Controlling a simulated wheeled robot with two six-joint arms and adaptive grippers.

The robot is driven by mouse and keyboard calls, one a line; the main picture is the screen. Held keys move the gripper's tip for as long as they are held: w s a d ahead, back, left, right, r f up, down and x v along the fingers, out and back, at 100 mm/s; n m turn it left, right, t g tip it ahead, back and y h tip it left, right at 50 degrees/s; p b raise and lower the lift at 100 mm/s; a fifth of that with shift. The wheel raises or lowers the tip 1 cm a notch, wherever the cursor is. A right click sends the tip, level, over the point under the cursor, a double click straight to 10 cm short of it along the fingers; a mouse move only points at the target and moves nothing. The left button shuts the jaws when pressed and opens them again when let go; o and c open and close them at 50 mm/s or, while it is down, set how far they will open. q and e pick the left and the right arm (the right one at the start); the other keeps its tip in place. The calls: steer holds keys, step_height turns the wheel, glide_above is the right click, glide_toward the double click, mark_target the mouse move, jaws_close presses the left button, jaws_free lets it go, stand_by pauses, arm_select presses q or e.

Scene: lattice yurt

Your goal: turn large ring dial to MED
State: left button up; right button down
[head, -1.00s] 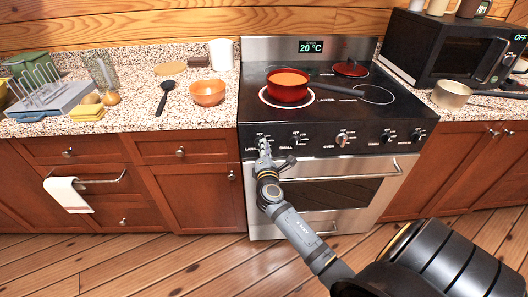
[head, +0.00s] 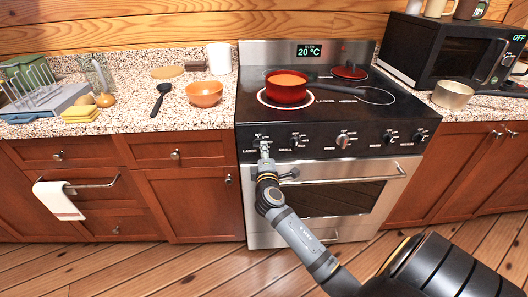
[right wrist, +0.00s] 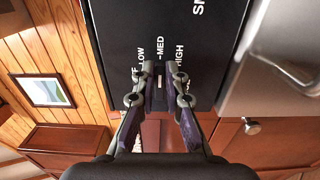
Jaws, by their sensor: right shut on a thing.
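The large ring dial (head: 263,142) is the leftmost knob on the stove's black front panel, above the LARGE label. My right gripper (head: 265,153) is at this dial, its arm coming up from below. In the right wrist view the fingers (right wrist: 159,76) are shut on the dial (right wrist: 158,88), one on each side. The dial is mostly hidden between them. The labels LOW, MED (right wrist: 160,47) and HIGH show around it, with OFF partly covered. A light mark on the dial lies in line with MED. My left gripper is not in view.
A red pot (head: 286,88) stands on the large ring of the stove (head: 340,115). More knobs (head: 298,140) sit to the right on the panel. The oven handle (head: 345,180) runs below the knobs, close to my right wrist.

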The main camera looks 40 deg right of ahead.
steer(key=shift+f, duration=0.1)
steer(key=c, duration=1.4)
jaws_free()
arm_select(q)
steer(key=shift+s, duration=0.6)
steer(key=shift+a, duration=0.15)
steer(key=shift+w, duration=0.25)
arm_select(e)
steer(key=v, duration=1.2)
steer(key=shift+s+d, duration=0.1)
